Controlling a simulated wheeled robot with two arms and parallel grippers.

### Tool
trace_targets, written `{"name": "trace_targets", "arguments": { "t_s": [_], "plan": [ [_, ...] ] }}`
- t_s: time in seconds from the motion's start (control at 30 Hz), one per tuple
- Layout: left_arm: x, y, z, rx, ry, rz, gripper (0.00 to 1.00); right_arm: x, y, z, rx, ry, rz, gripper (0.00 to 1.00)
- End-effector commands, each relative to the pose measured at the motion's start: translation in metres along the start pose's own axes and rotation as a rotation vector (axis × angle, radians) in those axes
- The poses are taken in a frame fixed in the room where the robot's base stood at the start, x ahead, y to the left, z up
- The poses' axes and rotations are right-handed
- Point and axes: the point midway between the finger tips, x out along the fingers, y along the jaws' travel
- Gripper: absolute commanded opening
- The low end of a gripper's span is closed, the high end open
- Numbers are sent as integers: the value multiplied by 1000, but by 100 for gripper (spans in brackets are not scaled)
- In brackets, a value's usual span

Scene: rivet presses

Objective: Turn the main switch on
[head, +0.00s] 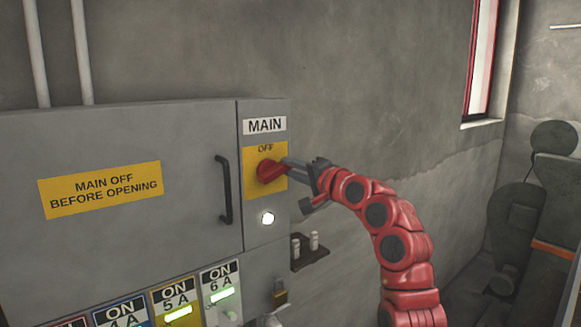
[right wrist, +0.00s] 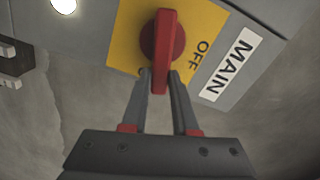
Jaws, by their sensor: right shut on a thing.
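The main switch is a red rotary handle (head: 268,171) on a yellow plate (head: 250,186) under the MAIN label on the grey cabinet. The word OFF shows above the handle. In the right wrist view the red handle (right wrist: 164,45) lies crosswise to the OFF mark, its end pointing toward my gripper. My right gripper (head: 288,165) reaches in from the right and is shut on the handle. In the right wrist view its two fingertips (right wrist: 159,80) sit on either side of the handle's end. My left gripper is not in view.
A lit white lamp (head: 268,218) is below the switch. A black door handle (head: 224,190) stands to its left, and a padlock (head: 280,293) hangs lower down. Numbered breakers with green lights (head: 222,293) line the bottom. A small shelf (head: 310,251) is right of the cabinet.

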Motion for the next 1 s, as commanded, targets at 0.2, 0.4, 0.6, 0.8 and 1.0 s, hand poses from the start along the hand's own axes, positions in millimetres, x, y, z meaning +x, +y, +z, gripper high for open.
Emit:
{"name": "trace_targets", "arguments": {
  "t_s": [0.2,0.4,0.6,0.8,1.0],
  "plan": [
    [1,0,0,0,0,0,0,0,7,0,157,0,2,0],
    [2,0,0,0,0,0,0,0,11,1,254,0,3,0],
    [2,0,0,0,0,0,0,0,12,1,302,1,3,0],
    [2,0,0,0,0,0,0,0,13,2,318,0,3,0],
    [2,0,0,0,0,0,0,0,13,2,319,0,3,0]
  ]
}}
